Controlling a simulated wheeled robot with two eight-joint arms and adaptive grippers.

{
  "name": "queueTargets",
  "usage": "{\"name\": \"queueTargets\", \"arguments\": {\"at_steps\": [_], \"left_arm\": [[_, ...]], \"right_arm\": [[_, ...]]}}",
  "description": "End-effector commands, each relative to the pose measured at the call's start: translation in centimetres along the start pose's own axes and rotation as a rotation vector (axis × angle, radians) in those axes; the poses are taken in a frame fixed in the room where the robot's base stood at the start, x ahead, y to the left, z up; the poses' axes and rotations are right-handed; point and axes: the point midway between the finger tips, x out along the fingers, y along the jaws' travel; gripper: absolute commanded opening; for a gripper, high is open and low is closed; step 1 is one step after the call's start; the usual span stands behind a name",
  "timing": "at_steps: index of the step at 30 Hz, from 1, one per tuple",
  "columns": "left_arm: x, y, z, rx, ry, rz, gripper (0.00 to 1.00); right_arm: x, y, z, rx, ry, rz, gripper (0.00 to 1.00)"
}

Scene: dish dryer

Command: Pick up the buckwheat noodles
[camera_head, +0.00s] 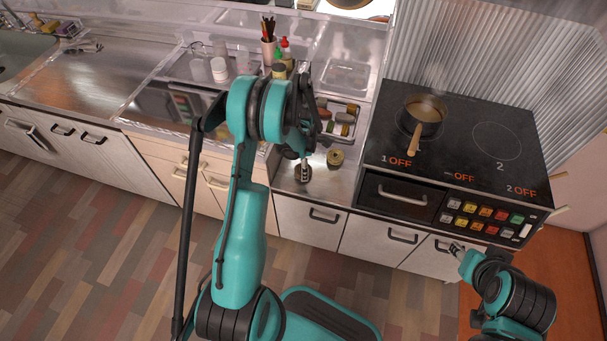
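I cannot single out the buckwheat noodles for certain. A tray (357,107) of small food pieces lies on the counter left of the stove, partly hidden by my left arm. My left gripper (303,168) points down at the counter's front edge, at a small dark round thing (304,178). I cannot tell whether it touches or holds it. A small jar (335,158) stands just right of that gripper. My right gripper (457,249) is in front of the stove, by the cabinet front, with nothing visible in it. Its finger opening is too small to judge.
A pot (420,117) with brownish contents sits on the stove's (463,150) left burner, its handle toward me. Bottles and a utensil cup (269,48) stand behind my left arm. White cups (219,69) are at the back left. The left counter (90,75) is mostly clear.

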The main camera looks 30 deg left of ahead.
Motion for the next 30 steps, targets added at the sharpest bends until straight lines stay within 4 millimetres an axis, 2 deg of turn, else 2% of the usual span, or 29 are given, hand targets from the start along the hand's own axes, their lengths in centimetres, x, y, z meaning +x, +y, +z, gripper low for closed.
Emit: {"name": "queueTargets", "arguments": {"at_steps": [1, 4, 11, 12, 15, 18, 30], "left_arm": [[1.4, -0.1, -0.1, 0.0, 0.0, 0.0, 0.84], [2.6, 0.0, -0.1, 0.0, 0.0, 0.001, 0.84], [2.7, -0.1, -0.1, 0.001, 0.0, 0.001, 0.84], [2.7, -0.1, -0.1, 0.001, 0.0, 0.001, 0.79], [2.7, -0.1, -0.1, 0.001, 0.0, 0.001, 0.52], [2.7, -0.1, -0.1, 0.001, 0.0, 0.001, 0.31], [2.1, -0.1, -0.1, 0.001, 0.0, 0.001, 0.3]], "right_arm": [[0.9, 0.0, 0.6, 0.0, 0.0, 0.0, 0.4], [1.3, 0.0, 0.9, 0.0, 0.0, 0.0, 0.4], [1.2, 0.0, 0.8, 0.0, 0.0, 0.0, 0.4], [1.1, 0.0, 0.8, 0.0, 0.0, 0.0, 0.4], [1.1, 0.0, 0.8, 0.0, 0.0, 0.0, 0.4], [1.2, 0.0, 0.8, 0.0, 0.0, 0.0, 0.4], [0.9, 0.0, 0.6, 0.0, 0.0, 0.0, 0.4]]}}
